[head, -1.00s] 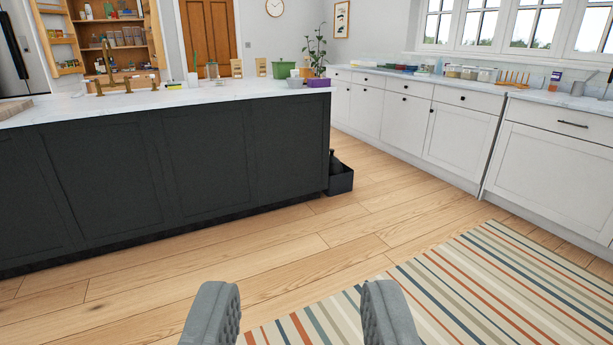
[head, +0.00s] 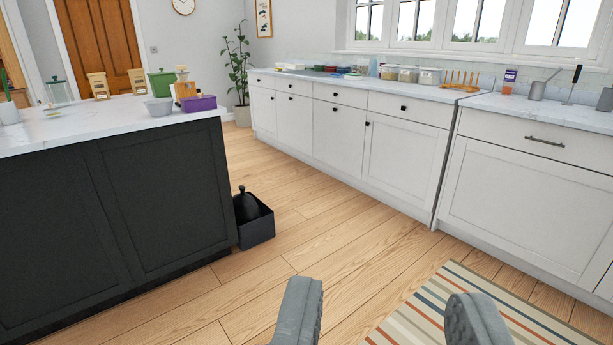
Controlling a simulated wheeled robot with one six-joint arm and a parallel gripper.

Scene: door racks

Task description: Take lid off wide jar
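My gripper (head: 387,298) is open and empty, its two grey fingers apart over the wooden floor and rug at the bottom of the view. A clear glass jar (head: 58,92) with a dark green lid stands on the island at the far left. Several lidded clear containers (head: 408,74) stand on the window-side counter. I cannot tell which of these is the wide jar. All of them are far from my gripper.
The dark island (head: 165,190) fills the left, with a purple box (head: 195,104), a grey bowl (head: 159,107) and a green bin (head: 162,84) on top. A black crate (head: 257,229) sits on the floor at its end. White cabinets (head: 402,150) line the right. Floor between is clear.

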